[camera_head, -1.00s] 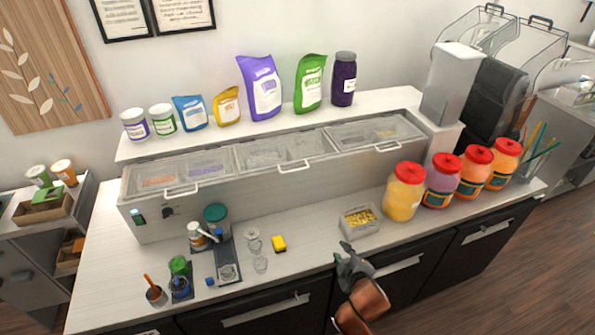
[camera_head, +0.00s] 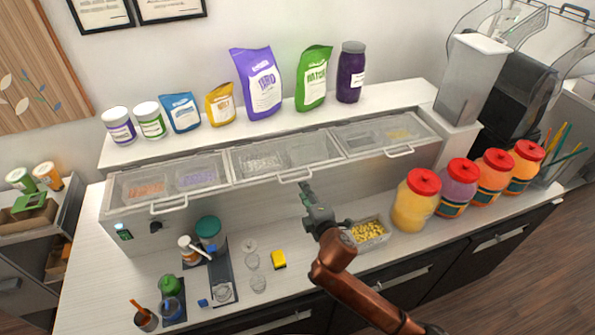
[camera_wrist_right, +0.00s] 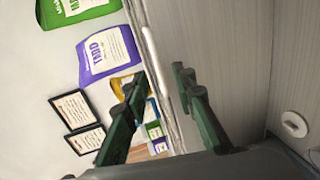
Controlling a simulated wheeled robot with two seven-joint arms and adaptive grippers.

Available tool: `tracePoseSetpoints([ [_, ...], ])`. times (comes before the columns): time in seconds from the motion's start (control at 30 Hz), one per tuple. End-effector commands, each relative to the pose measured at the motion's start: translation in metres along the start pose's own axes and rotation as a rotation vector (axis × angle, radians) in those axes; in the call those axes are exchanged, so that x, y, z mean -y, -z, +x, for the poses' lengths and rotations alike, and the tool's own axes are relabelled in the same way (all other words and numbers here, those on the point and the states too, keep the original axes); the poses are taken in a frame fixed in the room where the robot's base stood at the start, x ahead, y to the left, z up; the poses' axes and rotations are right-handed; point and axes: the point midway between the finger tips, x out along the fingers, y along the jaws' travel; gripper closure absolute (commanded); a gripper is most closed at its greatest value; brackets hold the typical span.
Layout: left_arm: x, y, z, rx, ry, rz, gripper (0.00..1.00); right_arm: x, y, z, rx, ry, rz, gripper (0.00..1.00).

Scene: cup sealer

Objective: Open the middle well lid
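The middle well lid (camera_head: 258,163) is a clear, shut panel in the long counter-top unit, between the left well lid (camera_head: 165,186) and the right well lid (camera_head: 367,137). Its light handle (camera_head: 296,175) is on the front edge. My right gripper (camera_head: 305,187) is just in front of and below this handle. In the right wrist view my right gripper (camera_wrist_right: 157,100) shows two dark green fingers spread apart with nothing held between them. I cannot tell whether the fingertips touch the handle. My left gripper is not in view.
A tub of yellow pieces (camera_head: 370,233) stands close to my right forearm. Red-lidded jars (camera_head: 415,200) stand to its right. Bags and jars, including a purple bag (camera_head: 257,85), line the shelf above the wells.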

Motion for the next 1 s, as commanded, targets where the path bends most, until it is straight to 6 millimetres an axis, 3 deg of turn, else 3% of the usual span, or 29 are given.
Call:
tracePoseSetpoints([
  [0.43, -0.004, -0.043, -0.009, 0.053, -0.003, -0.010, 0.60, -0.001, -0.001, 0.060, 0.002, 0.000, 0.000, 0.75],
  [0.57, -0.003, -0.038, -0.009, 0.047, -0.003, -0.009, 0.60, -0.001, 0.000, 0.071, 0.001, 0.000, 0.000, 0.75],
  [0.8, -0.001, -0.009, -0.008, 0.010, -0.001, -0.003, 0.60, -0.001, 0.001, 0.077, -0.001, -0.001, 0.000, 0.75],
  [0.93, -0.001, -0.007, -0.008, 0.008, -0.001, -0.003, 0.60, -0.001, 0.001, 0.077, -0.001, -0.001, 0.000, 0.76],
  [1.0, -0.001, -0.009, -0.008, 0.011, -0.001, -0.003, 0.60, -0.001, 0.000, 0.076, 0.000, -0.001, 0.000, 0.81],
])
